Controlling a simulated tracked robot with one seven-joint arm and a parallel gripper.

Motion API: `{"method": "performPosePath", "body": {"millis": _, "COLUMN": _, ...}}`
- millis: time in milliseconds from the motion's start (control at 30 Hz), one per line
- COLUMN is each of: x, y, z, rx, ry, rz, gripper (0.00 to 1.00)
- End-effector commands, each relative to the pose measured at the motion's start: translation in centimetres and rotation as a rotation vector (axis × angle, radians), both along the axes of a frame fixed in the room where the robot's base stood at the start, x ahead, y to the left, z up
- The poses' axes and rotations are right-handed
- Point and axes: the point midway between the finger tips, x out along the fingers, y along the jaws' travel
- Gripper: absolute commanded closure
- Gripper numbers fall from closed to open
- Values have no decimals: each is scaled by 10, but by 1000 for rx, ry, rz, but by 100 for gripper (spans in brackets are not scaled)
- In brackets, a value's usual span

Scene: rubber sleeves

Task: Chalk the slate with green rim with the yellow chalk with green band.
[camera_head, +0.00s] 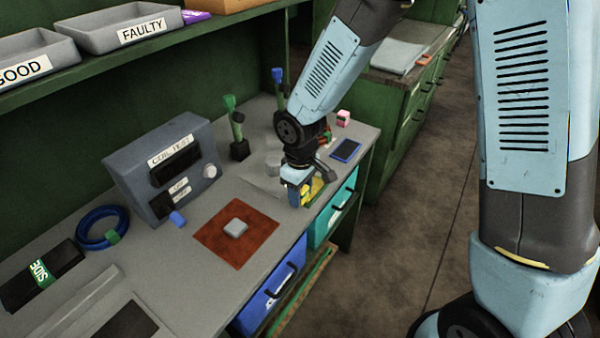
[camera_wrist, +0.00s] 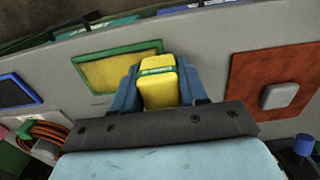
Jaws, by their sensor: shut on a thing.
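The yellow chalk with green band (camera_wrist: 160,92) is held between the blue fingers of my gripper (camera_wrist: 160,84). Its green band shows near its far end. The slate with green rim (camera_wrist: 118,68) lies flat on the bench, left of the chalk in the wrist view, and its face is yellow. The chalk overlaps the slate's right edge in that view; I cannot tell whether they touch. In the head view my gripper (camera_head: 298,192) is low over the bench's front edge and partly hides the slate (camera_head: 314,188).
A blue-rimmed slate (camera_head: 346,150) lies further along the bench. A rust-red mat (camera_head: 212,236) bears a grey block (camera_head: 235,228). Behind stand a coil tester box (camera_head: 135,165) and a green-topped post (camera_head: 238,130). A blue ring (camera_head: 82,238) lies left.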

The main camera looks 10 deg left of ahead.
Motion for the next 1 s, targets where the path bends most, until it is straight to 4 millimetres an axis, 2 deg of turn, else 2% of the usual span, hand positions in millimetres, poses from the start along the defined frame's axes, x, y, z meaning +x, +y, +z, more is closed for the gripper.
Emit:
{"method": "performPosePath", "body": {"millis": 67, "x": 0, "y": 1, "z": 4, "rx": 1, "ry": -1, "rz": -1, "gripper": 86}}
{"method": "performPosePath", "body": {"millis": 167, "x": 1, "y": 0, "z": 26, "rx": 5, "ry": -4, "rz": -6, "gripper": 86}}
{"method": "performPosePath", "body": {"millis": 700, "x": 4, "y": -4, "z": 72, "rx": 1, "ry": -2, "rz": -13, "gripper": 86}}
{"method": "performPosePath", "body": {"millis": 1000, "x": 3, "y": -3, "z": 83, "rx": 1, "ry": 0, "rz": -10, "gripper": 86}}
